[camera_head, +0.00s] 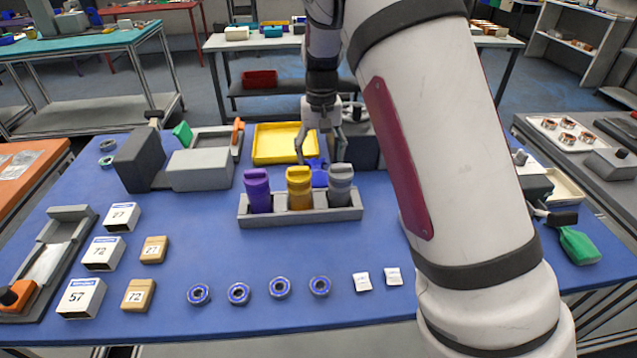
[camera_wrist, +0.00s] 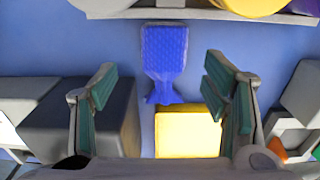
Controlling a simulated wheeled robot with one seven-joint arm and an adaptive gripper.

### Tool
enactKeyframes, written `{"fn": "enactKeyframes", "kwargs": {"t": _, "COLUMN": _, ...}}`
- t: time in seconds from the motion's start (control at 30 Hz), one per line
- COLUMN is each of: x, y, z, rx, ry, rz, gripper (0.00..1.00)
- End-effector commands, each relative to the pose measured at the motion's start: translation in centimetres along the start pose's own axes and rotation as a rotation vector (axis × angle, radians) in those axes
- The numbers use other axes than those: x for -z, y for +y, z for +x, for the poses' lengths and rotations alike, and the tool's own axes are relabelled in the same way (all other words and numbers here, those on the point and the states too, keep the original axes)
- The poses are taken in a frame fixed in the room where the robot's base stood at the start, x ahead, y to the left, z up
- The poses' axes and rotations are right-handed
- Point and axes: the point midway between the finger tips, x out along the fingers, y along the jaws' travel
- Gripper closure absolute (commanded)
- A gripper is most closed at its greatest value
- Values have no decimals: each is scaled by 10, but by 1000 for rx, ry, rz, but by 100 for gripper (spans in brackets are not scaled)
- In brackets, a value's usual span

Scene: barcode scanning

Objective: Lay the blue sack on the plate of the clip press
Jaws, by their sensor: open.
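The blue sack (camera_head: 319,177) lies on the blue table behind the bottle rack, partly hidden by it in the head view. In the wrist view the sack (camera_wrist: 165,52) lies flat, its wide quilted body toward the top and its gathered neck toward the yellow tray. My gripper (camera_head: 320,150) points down above the sack area, and its two fingers (camera_wrist: 160,78) are spread and empty, with the sack's neck between them in the picture. A dark grey machine (camera_head: 365,140) stands right of the tray, partly hidden by my arm. I cannot tell which machine is the clip press.
A grey rack (camera_head: 300,217) with purple, yellow and grey bottles stands in front of the sack. A yellow tray (camera_head: 268,155) is behind it. A grey machine (camera_head: 200,170) is at left. Boxes, several blue rings and white packets line the front. The table's middle left is clear.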

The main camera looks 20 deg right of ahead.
Motion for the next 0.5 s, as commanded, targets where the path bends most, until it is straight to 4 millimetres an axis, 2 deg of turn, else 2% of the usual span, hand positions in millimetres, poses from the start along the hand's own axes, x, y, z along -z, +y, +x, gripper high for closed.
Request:
{"fn": "enactKeyframes", "kwargs": {"t": 0.27, "x": -1, "y": -2, "z": 21, "rx": -1, "ry": -3, "rz": -1, "gripper": 32}}
{"fn": "enactKeyframes", "kwargs": {"t": 0.5, "x": 0, "y": -6, "z": 54, "rx": -1, "ry": -2, "rz": 0, "gripper": 32}}
